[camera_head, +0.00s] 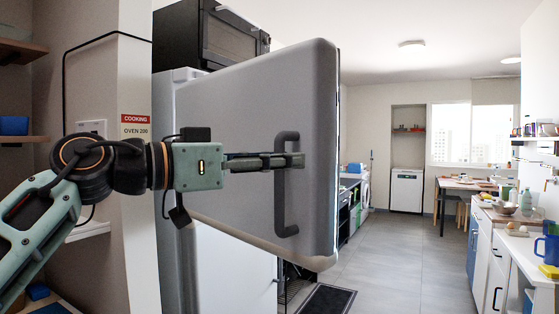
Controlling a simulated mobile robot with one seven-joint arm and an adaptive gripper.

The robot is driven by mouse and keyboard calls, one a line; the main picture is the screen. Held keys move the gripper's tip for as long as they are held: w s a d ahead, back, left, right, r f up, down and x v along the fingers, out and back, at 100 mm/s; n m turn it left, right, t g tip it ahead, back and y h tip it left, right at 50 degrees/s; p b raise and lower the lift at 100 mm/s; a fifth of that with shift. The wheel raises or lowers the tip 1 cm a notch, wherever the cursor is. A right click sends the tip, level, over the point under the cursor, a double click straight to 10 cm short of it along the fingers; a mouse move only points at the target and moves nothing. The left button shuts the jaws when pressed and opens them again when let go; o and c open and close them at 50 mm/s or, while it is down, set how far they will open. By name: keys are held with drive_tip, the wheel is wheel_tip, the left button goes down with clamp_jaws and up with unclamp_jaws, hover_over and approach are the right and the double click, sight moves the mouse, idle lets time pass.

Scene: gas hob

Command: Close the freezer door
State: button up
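The freezer door (235,105) is a large grey panel that stands swung open toward me, its free edge at the right. A dark vertical bar handle (283,215) is fixed near that edge. The white fridge-freezer body (232,262) shows behind and below the door. My gripper (299,161) reaches in from the left, with its fingers in front of the door face and their tips overlapping the handle. I cannot tell whether the tips touch the handle or door, or whether the fingers are parted.
A black oven (232,38) sits on top of the fridge. A wall with a "COOKING" sign (136,119) is close at the left. Grey floor (390,260) is clear at the right, with a dark mat (327,300) below the door. A cluttered counter (520,240) lines the far right.

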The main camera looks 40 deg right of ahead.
clamp_jaws()
idle(0.3)
